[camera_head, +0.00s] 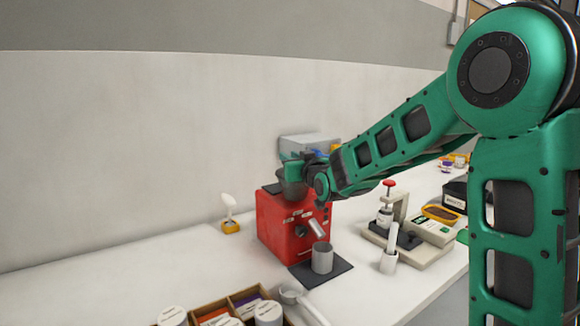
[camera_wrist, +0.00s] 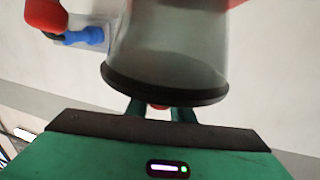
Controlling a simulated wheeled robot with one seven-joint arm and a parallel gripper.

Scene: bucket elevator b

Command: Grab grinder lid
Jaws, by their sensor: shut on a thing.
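The red grinder (camera_head: 285,228) stands on the white counter in the head view, with a dark hopper (camera_head: 292,189) on top. In the wrist view the hopper (camera_wrist: 167,50) is grey and see-through. The grinder lid (camera_wrist: 165,88) shows as a black rim across the hopper's wide end; I see no clear gap between them. My gripper (camera_wrist: 160,110) is at the lid, with its fingers on both sides of a small reddish part, and is shut on it. In the head view my gripper (camera_head: 292,163) is above the hopper, its fingertips hard to make out.
A grey cup (camera_head: 322,258) stands on a dark mat before the grinder. A scale with a red-topped tool (camera_head: 389,190) is to the right. A wooden box of jars (camera_head: 235,308) is in front. A white brush-like item (camera_head: 230,212) stands left. A grey box is behind.

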